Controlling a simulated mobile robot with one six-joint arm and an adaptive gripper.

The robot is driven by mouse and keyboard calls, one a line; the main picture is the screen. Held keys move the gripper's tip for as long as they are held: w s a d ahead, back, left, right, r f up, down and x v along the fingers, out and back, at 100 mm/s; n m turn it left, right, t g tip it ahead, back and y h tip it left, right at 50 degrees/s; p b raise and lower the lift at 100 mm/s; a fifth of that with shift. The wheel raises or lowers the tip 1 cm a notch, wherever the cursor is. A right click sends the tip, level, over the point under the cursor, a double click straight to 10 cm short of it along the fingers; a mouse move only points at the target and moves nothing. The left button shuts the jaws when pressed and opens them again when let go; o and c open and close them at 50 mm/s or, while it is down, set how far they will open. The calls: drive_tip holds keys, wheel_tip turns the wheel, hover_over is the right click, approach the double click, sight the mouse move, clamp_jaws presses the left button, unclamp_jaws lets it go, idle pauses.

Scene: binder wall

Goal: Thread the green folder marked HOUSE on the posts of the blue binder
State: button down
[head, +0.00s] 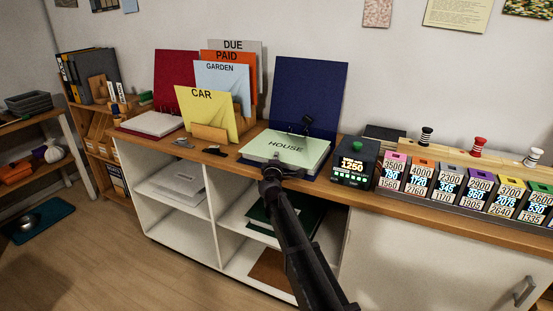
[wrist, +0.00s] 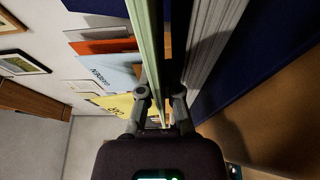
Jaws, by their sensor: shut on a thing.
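The green folder marked HOUSE (head: 287,147) is held nearly level over the open blue binder, whose dark blue cover (head: 309,92) stands upright behind it. My gripper (head: 271,178) is shut on the folder's near edge. The wrist view shows the green folder (wrist: 148,45) edge-on between my two fingers (wrist: 158,97). The binder's paper stack (wrist: 208,45) lies beside it there, with a gap between folder and stack. A black binder mechanism (head: 305,125) shows at the folder's far edge. Whether its posts pass through the folder's holes cannot be told.
A yellow CAR folder (head: 205,112) and the GARDEN, PAID and DUE folders stand in a rack to the left. An open red binder (head: 177,75) is farther left. A dark device with a green button (head: 355,165) stands close on the right, beside several labelled boxes (head: 465,185).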

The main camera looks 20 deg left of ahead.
drive_tip(key=shift+f, duration=0.15)
drive_tip(key=c, duration=0.7)
unclamp_jaws()
drive_tip(key=shift+s, duration=0.1)
drive_tip(key=shift+s, duration=0.1)
drive_tip(key=v, duration=1.1)
drive_tip(key=shift+s+d, duration=0.1)
drive_tip(key=shift+s, duration=0.25)
idle(0.7)
